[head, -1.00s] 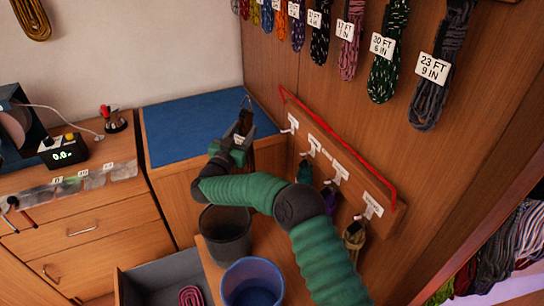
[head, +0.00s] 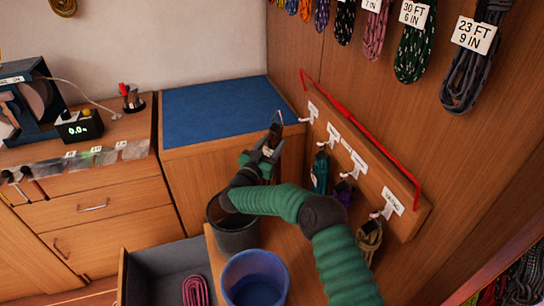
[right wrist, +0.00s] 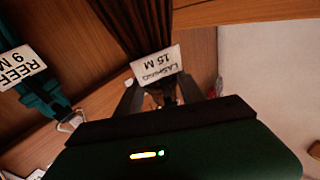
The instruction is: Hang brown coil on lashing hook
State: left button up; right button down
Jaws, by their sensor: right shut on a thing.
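The brown coil (right wrist: 140,22) is in my right gripper (head: 272,142). Its tag (right wrist: 157,66) reads LASHING 15 M, upside down in the right wrist view. The jaws (right wrist: 160,95) are shut at the tag end, and the strands run away from them. In the head view the coil is mostly hidden by the gripper. The hook rail (head: 365,160) is on the wooden wall to the right. Its leftmost hook (head: 306,119) is bare, with a label too small to read. The gripper is left of and slightly below this hook, apart from it. My left gripper is out of view.
A teal coil (head: 320,172), a purple coil (head: 343,192) and an olive coil (head: 369,240) hang on the other hooks. A red cord (head: 360,130) runs along the rail top. A blue-topped cabinet (head: 215,110) stands behind; a dark bin (head: 232,236) and blue bin (head: 255,285) stand below.

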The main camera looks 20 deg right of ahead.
notch_tip(320, 180, down, 2)
jog(key=shift+w+d+f, duration=0.1)
jog(key=shift+f, duration=0.05)
jog(key=shift+r, duration=0.2)
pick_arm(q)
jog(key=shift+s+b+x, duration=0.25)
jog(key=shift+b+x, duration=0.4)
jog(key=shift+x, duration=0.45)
pick_arm(e)
jog(key=d+f, duration=0.1)
jog(key=d, duration=0.8)
jog(key=shift+s+f, duration=0.35)
jog(key=shift+f, duration=0.05)
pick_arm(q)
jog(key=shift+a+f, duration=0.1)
pick_arm(e)
jog(key=c, duration=0.6)
grip_release()
jog(key=shift+f, duration=0.1)
jog(key=shift+c, duration=0.2)
